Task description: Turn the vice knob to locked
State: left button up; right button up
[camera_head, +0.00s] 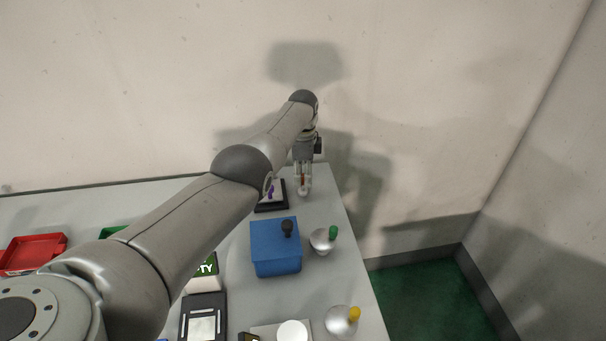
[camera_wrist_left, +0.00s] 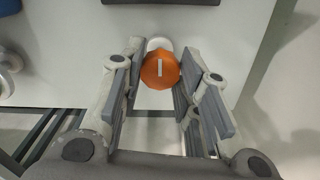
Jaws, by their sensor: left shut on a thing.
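The orange knob (camera_wrist_left: 160,71) sits between the two fingers of my left gripper (camera_wrist_left: 158,85) in the left wrist view. It has a white mark that runs up and down in that picture. A round white part shows just behind the knob. In the head view my left gripper (camera_head: 304,185) points down at the far right corner of the table, shut on the knob. The knob is mostly hidden there by the fingers. My right gripper is in neither view.
A black-based fixture with a purple part (camera_head: 270,191) stands just left of the gripper. A blue box (camera_head: 275,258), a green-topped knob (camera_head: 332,233) and a yellow-topped knob (camera_head: 354,314) are nearer. A red tray (camera_head: 35,250) lies far left. The wall is close behind.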

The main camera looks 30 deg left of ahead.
aim_at(303, 176)
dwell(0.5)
pick_arm(q)
jog(key=o, duration=1)
jog(key=shift+o, duration=0.2)
notch_tip(303, 176, up, 12)
